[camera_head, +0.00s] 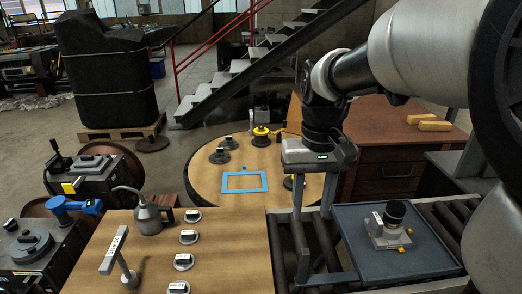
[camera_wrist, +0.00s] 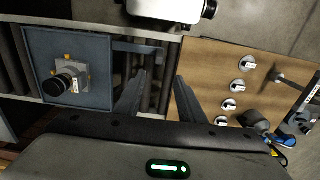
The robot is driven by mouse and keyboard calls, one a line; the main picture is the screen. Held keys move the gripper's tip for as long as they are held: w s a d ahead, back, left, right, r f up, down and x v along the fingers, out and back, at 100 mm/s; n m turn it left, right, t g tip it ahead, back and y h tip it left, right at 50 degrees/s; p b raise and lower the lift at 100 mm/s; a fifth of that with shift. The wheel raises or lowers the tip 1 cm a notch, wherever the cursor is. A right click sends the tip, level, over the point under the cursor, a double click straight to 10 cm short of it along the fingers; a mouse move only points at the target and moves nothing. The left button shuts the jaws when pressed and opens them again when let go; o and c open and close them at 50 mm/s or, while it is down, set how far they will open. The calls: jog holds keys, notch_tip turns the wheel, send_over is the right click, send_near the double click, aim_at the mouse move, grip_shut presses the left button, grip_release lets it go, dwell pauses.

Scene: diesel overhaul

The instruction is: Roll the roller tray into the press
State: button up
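The roller tray (camera_head: 352,232) is a flat blue-grey tray on the dark roller conveyor at the lower right; it also shows in the wrist view (camera_wrist: 39,88). A grey block with a black round top and yellow fittings (camera_head: 385,232) stands on it. A blue-grey handle bar (camera_wrist: 140,48) reaches from the tray's side toward my gripper. My gripper (camera_head: 311,212) points down over the rollers just left of the tray. Its fingers are apart in the wrist view (camera_wrist: 161,76), with rollers visible between them. I cannot tell whether a finger touches the handle. I cannot clearly identify the press.
A wooden table (camera_head: 225,255) left of the conveyor holds several small labelled parts, a grey can (camera_head: 149,216) and a T-shaped sign (camera_head: 116,250). A round table (camera_head: 205,178) with a blue frame (camera_head: 244,182) lies behind it. A brown desk (camera_head: 400,135) stands behind the conveyor.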

aim_at(306, 250)
notch_tip(306, 250, down, 17)
jog(key=b, duration=0.2)
jog(key=shift+b, duration=0.4)
jog(key=shift+c, duration=0.4)
grip_shut()
jog(key=shift+d, duration=0.1)
